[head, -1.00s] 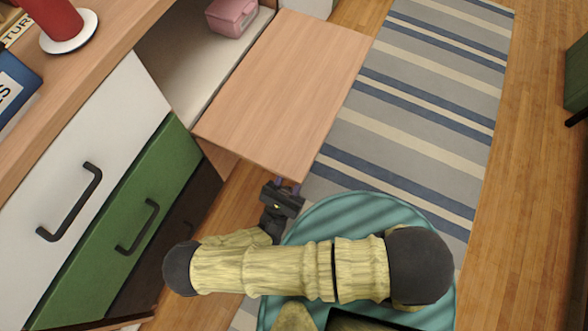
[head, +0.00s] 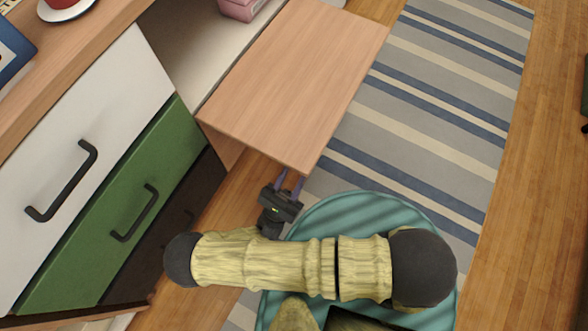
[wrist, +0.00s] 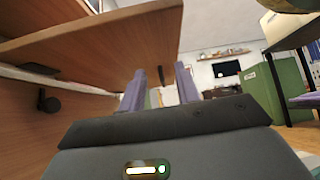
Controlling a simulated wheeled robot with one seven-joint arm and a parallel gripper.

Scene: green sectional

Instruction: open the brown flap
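The brown flap (head: 290,80) sticks out about level from the cabinet, folded down, with the compartment behind it open. Its underside shows in the wrist view (wrist: 110,45). My gripper (head: 290,182) is at the flap's near corner, by its outer edge. In the wrist view its two purple fingers (wrist: 160,92) are apart with nothing between them. The fingers look to be below or just off the flap's edge; I cannot tell whether they touch it.
A pink box (head: 240,8) sits inside the open compartment. White (head: 90,130), green (head: 130,205) and dark drawers with black handles are left of my gripper. A striped rug (head: 430,110) and clear wood floor lie to the right.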

